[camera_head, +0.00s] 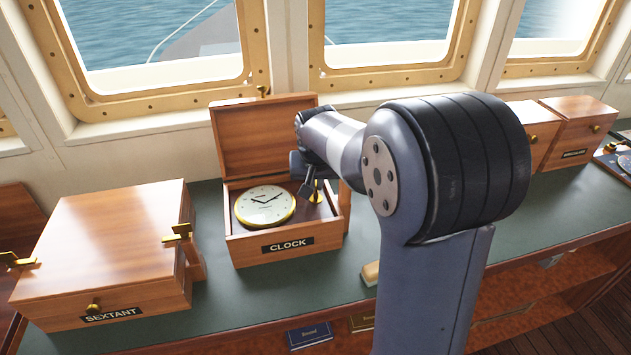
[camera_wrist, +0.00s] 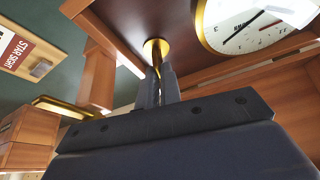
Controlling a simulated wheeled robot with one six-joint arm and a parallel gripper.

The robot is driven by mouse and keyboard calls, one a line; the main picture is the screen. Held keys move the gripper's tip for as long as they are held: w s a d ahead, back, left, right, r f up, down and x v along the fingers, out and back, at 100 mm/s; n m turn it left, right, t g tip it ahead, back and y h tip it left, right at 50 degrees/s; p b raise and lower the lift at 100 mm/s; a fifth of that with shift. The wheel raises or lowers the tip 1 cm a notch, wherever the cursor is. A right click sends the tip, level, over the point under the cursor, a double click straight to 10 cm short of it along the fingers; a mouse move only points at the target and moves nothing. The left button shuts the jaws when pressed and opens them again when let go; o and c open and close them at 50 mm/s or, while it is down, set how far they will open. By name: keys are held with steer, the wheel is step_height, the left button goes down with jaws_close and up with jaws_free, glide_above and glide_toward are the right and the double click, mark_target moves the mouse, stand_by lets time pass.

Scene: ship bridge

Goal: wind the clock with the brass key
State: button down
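The clock (camera_head: 265,206) has a white dial and a brass rim, and lies face up in an open wooden box labelled CLOCK (camera_head: 240,250). Its dial also shows at the upper right of the wrist view (camera_wrist: 240,42). The brass key (camera_head: 318,191) stands upright in the box, right of the dial; its round brass end shows in the wrist view (camera_wrist: 156,46). My gripper (camera_head: 308,188) is inside the box's right part. In the wrist view its fingers (camera_wrist: 158,82) are close together with the key's thin stem between them. Part of the key is hidden by the fingers.
The box's raised lid (camera_head: 262,130) stands behind the clock. A closed SEXTANT box (camera_head: 110,245) with brass latches is at the left. More wooden boxes (camera_head: 575,125) stand at the right. Some green counter (camera_head: 290,285) is clear in front. My arm hides the counter's middle right.

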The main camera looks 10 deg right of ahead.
steer(key=shift+n, duration=0.8)
steer(key=shift+y, duration=0.3)
steer(key=c, duration=1.6)
jaws_free()
steer(key=v, duration=1.1)
steer(key=shift+b, duration=0.3)
steer(key=shift+f, duration=0.1)
steer(key=shift+c, duration=0.4)
